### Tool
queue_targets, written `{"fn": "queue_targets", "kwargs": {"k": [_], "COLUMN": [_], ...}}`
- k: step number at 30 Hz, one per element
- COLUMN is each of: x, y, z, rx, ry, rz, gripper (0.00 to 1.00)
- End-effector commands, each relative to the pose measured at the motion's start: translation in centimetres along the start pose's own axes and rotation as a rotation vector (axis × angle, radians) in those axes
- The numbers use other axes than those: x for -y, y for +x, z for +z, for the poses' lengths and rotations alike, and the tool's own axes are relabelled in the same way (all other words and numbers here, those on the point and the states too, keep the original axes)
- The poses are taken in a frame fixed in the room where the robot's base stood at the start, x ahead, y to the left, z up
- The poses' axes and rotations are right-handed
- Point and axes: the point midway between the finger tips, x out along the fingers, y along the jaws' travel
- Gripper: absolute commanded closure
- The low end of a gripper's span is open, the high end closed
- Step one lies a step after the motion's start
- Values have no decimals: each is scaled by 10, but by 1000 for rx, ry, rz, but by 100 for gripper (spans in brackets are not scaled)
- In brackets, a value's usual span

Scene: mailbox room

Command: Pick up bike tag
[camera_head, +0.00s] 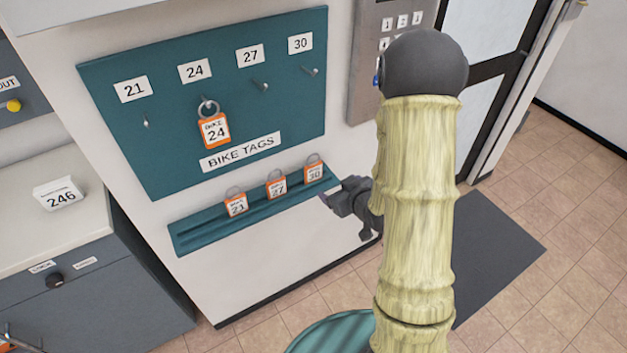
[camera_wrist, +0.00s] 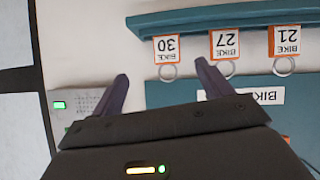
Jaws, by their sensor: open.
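Three orange-and-white bike tags with metal rings stand in a row on the teal ledge (camera_head: 200,235): tag 21 (camera_head: 236,206), tag 27 (camera_head: 276,188) and tag 30 (camera_head: 313,172). Tag 24 (camera_head: 214,130) hangs from a hook on the teal board above. My gripper (camera_head: 345,194) is open and empty, just right of tag 30 and apart from it. The wrist view is upside down; in it my gripper's fingers (camera_wrist: 163,74) are spread, with the ring of tag 30 (camera_wrist: 167,46) showing between their tips. Tag 27 (camera_wrist: 225,43) and tag 21 (camera_wrist: 286,39) show beyond the other finger.
The teal board (camera_head: 180,125) has bare hooks under labels 21, 27 and 30. A grey keypad panel (camera_head: 365,70) is on the wall to the right. A counter (camera_head: 60,225) with a 246 sign (camera_head: 60,194) stands at left. Tiled floor lies open at right.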

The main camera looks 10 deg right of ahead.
Motion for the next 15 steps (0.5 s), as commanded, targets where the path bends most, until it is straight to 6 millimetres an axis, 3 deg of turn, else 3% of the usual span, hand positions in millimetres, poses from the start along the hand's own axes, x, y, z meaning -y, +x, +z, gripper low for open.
{"fn": "queue_targets", "kwargs": {"k": [1,6,15], "x": [1,5,4], "y": [10,23,16], "z": [15,32,52], "rx": [-44,-241,-533], "ry": [3,22,107], "rz": [-12,-50,-72], "gripper": [22,22,22]}}
